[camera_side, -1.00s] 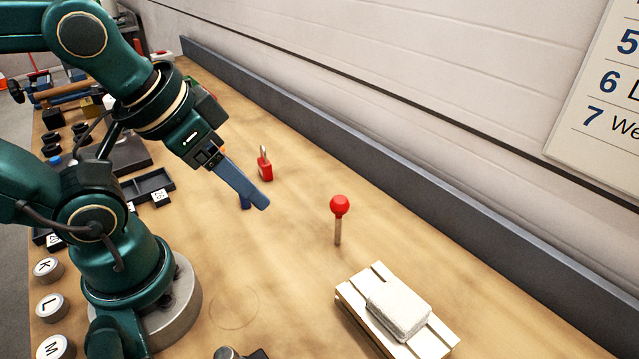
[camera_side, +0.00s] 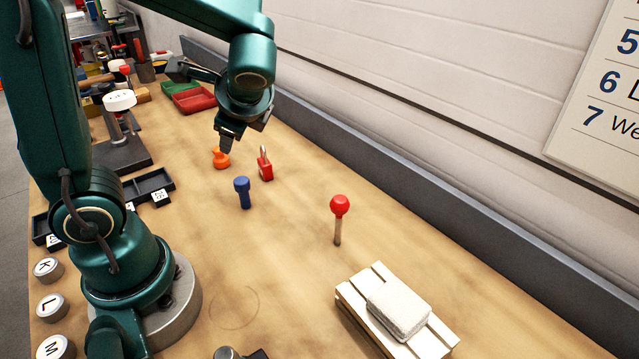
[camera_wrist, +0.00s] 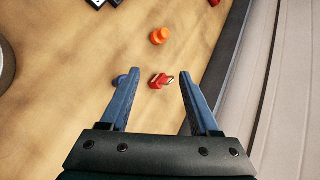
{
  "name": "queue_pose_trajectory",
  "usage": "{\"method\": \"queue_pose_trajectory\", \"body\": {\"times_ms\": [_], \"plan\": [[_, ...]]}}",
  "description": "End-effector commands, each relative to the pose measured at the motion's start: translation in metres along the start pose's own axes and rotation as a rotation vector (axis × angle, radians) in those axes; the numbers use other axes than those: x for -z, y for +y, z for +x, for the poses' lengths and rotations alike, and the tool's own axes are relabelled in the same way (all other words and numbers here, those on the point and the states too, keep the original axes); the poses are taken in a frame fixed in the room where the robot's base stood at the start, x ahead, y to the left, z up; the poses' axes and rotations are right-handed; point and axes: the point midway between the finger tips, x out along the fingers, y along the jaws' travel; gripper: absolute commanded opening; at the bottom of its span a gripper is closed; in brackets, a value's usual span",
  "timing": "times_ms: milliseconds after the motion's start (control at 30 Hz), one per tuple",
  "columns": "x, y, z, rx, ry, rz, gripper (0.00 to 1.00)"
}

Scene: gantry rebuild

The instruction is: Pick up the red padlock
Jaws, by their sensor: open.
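The red padlock (camera_side: 265,167) stands on the wooden bench with its metal shackle at the top. In the wrist view the padlock (camera_wrist: 157,81) shows between my two blue fingers, a little past their tips. My gripper (camera_wrist: 156,75) is open with nothing in it. In the side view my gripper (camera_side: 227,146) hangs above the bench, just left of the padlock and apart from it. The finger tips are partly hidden in the side view.
An orange knob (camera_side: 221,158) is close beside my gripper. A blue knob (camera_side: 243,190) stands near the padlock. A red-topped peg (camera_side: 339,207) and a wooden block with a white pad (camera_side: 398,307) are nearer the camera. Red and green trays (camera_side: 193,98) lie behind. A grey rail (camera_side: 400,205) edges the bench.

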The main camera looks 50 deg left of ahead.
Motion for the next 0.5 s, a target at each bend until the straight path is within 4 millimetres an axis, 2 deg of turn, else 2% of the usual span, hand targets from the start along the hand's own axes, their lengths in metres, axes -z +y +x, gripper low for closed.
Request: {"method": "queue_pose_trajectory", "body": {"times_ms": [267, 367, 500], "plan": [[0.035, -0.029, 0.045, 0.129, -0.222, 0.431, 0.62], [0.053, -0.031, 0.061, 0.167, -0.282, 0.573, 0.62], [0.074, -0.023, 0.082, 0.194, -0.334, 0.722, 0.62]]}}
